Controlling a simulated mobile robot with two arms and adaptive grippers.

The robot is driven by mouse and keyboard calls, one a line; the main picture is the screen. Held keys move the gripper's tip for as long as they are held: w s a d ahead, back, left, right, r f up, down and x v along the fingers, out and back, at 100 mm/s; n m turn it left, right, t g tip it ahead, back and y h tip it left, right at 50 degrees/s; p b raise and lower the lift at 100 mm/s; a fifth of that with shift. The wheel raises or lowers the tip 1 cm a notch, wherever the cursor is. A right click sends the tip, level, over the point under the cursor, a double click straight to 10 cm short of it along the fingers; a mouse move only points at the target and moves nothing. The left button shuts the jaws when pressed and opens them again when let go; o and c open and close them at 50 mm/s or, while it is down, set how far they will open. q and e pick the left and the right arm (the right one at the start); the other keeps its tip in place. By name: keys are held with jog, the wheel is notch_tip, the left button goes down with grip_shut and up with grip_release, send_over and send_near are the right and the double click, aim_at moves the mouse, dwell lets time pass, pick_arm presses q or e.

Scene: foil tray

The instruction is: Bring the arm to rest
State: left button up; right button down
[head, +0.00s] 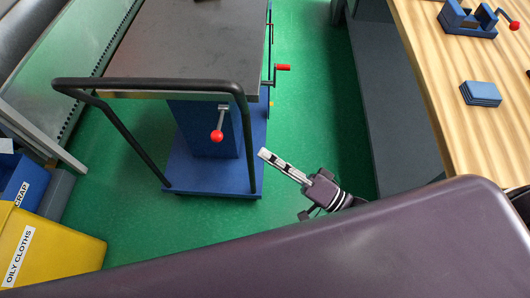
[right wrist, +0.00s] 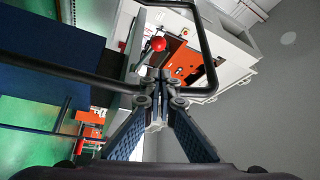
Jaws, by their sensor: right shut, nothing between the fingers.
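My right gripper (head: 278,163) is in the middle of the head view, over the green floor and just right of the blue lift cart. Its fingers point up and left, and it is shut and empty. In the right wrist view its fingers (right wrist: 160,90) meet at the tips with nothing between them. My left gripper is in neither view. No foil tray shows in either view.
The blue cart (head: 215,175) with a grey top (head: 190,40) and black handle (head: 150,84) stands left of my right gripper. A wooden bench (head: 440,75) with a blue vise (head: 468,20) and blue block (head: 481,93) is at right. A yellow bin (head: 60,245) stands lower left.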

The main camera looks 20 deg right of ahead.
dwell(0.3)
jog(key=d+f+n+g+h, duration=0.1)
jog(key=d+f+h, duration=0.25)
jog(key=f, duration=0.65)
jog(key=d+f+n+g+h, duration=0.1)
jog(key=d+f+h, duration=0.25)
jog(key=f, duration=0.65)
jog(key=d+f+n+g+h, duration=0.1)
jog(key=d+f+g+h, duration=0.3)
jog(key=f, duration=0.6)
jog(key=s+d+f+n+g+h, duration=0.2)
jog(key=s+d+f, duration=0.2)
jog(key=s+f, duration=1)
jog(key=s+a+f+n+g, duration=0.1)
jog(key=s+f+g, duration=0.1)
jog(key=s, duration=0.6)
jog(key=s+f+n+g+h, duration=0.1)
jog(key=s+f+g, duration=0.2)
jog(key=s, duration=0.6)
jog(key=shift+s+a+f+n+g+p, duration=0.15)
jog(key=shift+a+f+n+g+p, duration=0.2)
jog(key=shift+f, duration=0.3)
